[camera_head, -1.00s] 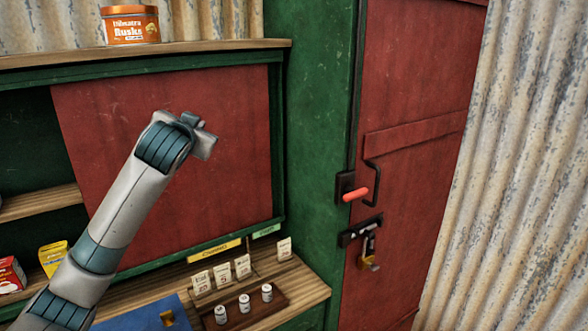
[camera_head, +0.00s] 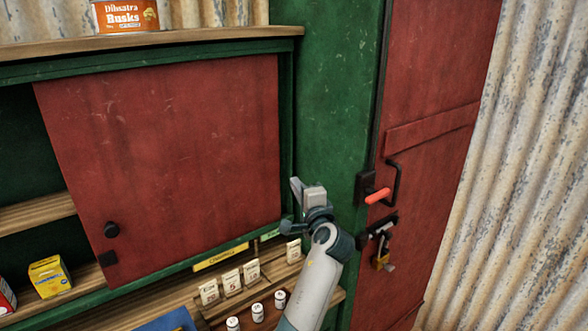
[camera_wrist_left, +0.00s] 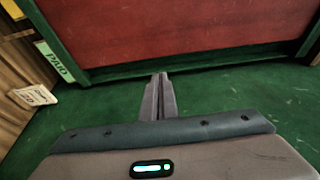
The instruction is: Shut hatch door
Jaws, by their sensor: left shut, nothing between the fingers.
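Farther right is a red door (camera_head: 430,95) with a red-gripped handle (camera_head: 378,195). I cannot tell if it is fully closed. My left gripper (camera_head: 302,188) is in front of the green post, beside the panel's lower right corner. Its fingers are shut and empty. In the left wrist view the fingers (camera_wrist_left: 160,95) point past the green post towards the red panel (camera_wrist_left: 180,28).
A padlock (camera_head: 382,262) hangs from a bolt below the handle. Small cards (camera_head: 231,281) and little jars (camera_head: 257,312) stand on the counter under the panel. Corrugated wall (camera_head: 500,200) is at right.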

